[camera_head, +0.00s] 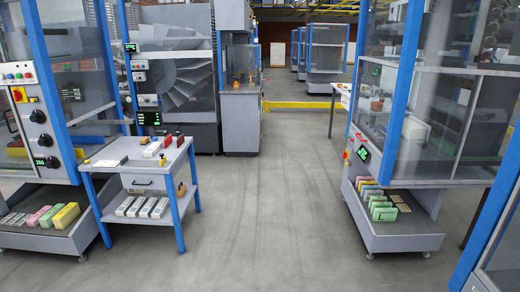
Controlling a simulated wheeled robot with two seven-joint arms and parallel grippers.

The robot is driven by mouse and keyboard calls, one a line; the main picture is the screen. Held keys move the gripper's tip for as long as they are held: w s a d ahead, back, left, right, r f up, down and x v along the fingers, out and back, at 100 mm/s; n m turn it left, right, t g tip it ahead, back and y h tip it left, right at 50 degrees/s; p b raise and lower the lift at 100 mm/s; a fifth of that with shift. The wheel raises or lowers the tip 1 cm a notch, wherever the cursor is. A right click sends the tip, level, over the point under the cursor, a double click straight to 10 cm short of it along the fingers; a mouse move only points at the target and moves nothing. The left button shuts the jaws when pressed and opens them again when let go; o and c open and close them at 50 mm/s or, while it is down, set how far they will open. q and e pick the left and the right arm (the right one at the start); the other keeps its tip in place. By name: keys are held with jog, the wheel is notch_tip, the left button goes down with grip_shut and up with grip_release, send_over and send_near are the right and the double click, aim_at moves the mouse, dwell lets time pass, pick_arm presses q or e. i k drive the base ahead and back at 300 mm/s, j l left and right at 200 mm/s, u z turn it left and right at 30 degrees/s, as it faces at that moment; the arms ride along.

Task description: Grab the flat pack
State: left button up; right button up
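Neither of my grippers shows in the head view. I cannot tell which thing is the flat pack. A row of coloured packs (383,212) stands on the low tray (405,243) of the right machine, with small flat brown pieces (400,203) beside it. Several white and dark packs (142,207) lie on the lower shelf of a small blue-legged table (118,166).
A wide grey floor aisle (265,205) runs clear between the machines. Blue-framed glass cabinets stand on both sides, and a blue post (495,215) is close at the right. A yellow floor barrier (295,104) is farther back. Small red and white items (155,149) lie on the table top.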

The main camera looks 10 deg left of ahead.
aim_at(153, 150)
jog(key=i+j, duration=0.2)
jog(key=i, duration=0.4)
jog(key=i+j+u, duration=0.1)
jog(key=i, duration=0.5)
jog(key=i+j, duration=0.2)
jog(key=i, duration=0.4)
jog(key=j+u, duration=0.05)
